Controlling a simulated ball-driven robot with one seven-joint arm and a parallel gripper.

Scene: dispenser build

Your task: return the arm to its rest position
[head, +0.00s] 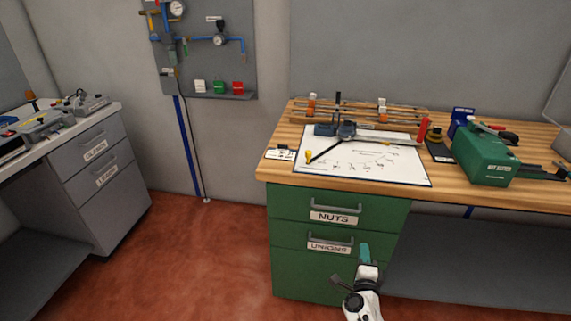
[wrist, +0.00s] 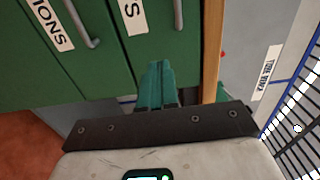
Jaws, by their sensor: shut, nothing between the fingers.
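My gripper (head: 364,253) is in front of the green drawer cabinet (head: 290,262), low at the right of its UNIONS drawer in the head view. In the wrist view my gripper (wrist: 157,68) shows its teal fingers together, with nothing between them. The NUTS drawer (head: 290,206) and the UNIONS drawer (head: 288,238) both look shut. Their handles show in the wrist view, turned on their side, and my fingers are not around either handle.
The wooden workbench (head: 455,193) carries a white drawing sheet (head: 400,165), a wooden rack and a green box (head: 485,155). A grey drawer unit (head: 105,200) stands at left. A panel with gauges (head: 205,50) hangs on the wall. The red floor between is clear.

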